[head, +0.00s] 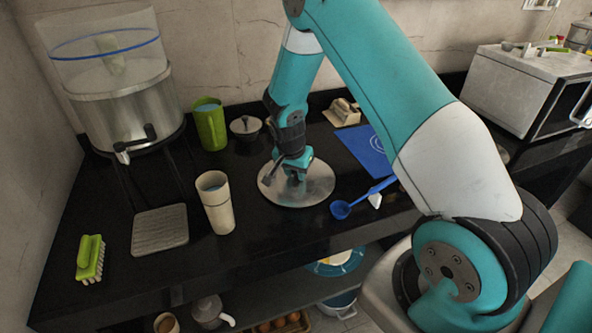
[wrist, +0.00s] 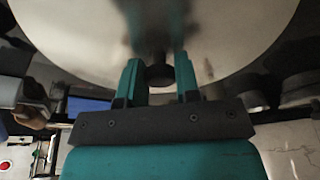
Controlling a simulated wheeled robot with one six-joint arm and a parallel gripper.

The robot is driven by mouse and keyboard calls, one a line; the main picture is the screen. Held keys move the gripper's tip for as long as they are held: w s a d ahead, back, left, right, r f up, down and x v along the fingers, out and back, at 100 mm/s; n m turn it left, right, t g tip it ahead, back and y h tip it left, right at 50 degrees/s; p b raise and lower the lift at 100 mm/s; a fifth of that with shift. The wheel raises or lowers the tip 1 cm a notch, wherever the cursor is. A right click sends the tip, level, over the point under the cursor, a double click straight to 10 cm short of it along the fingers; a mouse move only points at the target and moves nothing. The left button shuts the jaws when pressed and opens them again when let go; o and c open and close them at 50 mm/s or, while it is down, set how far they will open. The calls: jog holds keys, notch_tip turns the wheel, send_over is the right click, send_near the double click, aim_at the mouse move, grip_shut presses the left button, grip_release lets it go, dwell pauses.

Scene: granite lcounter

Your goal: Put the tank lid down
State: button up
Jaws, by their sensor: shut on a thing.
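The tank lid (head: 322,187) is a round, shiny metal disc over the middle of the black counter. My gripper (head: 297,172) is above its centre and is shut on the lid's dark knob; the wrist view shows the knob (wrist: 159,74) between the two teal fingers. The lid looks level and at or close to the counter; I cannot tell whether it touches. The tank (head: 115,92) stands at the back left, with a clear upper part, a blue band, a metal lower part and a black tap. Its top looks uncovered.
A blue scoop (head: 341,210) lies close to the lid's right front. A cream tumbler (head: 217,205), grey ribbed mat (head: 160,230) and green brush (head: 90,258) are left. A green mug (head: 210,125) and small lidded pot (head: 246,127) stand behind; a blue mat (head: 364,148) lies right.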

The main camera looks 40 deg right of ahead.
aim_at(291, 185)
jog(key=shift+f, duration=0.15)
jog(key=o, duration=0.9)
jog(key=shift+o, duration=0.2)
jog(key=shift+a+r, duration=0.15)
jog(key=shift+r, duration=0.45)
jog(key=s+a+r+n+y+b, duration=0.1)
jog(key=s+a+r+n, duration=0.15)
jog(key=a+r, duration=0.4)
jog(key=s+a+r+n+y+b, duration=0.1)
jog(key=s+a+r+n, duration=0.15)
jog(key=r, duration=0.65)
jog(key=s+a+r+n+y, duration=0.1)
jog(key=s+a+r+n, duration=0.2)
jog(key=s, duration=0.4)
jog(key=s+a+r+n+g+y, duration=0.1)
jog(key=s+a+r+n+y, duration=0.1)
jog(key=s+a+n, duration=0.4)
jog(key=s+a+r+n+y, duration=0.2)
jog(key=s+a+r+n, duration=0.2)
jog(key=s, duration=0.6)
jog(key=shift+a+n+g, duration=0.3)
jog(key=shift+a+n, duration=0.4)
jog(key=shift+a, duration=0.25)
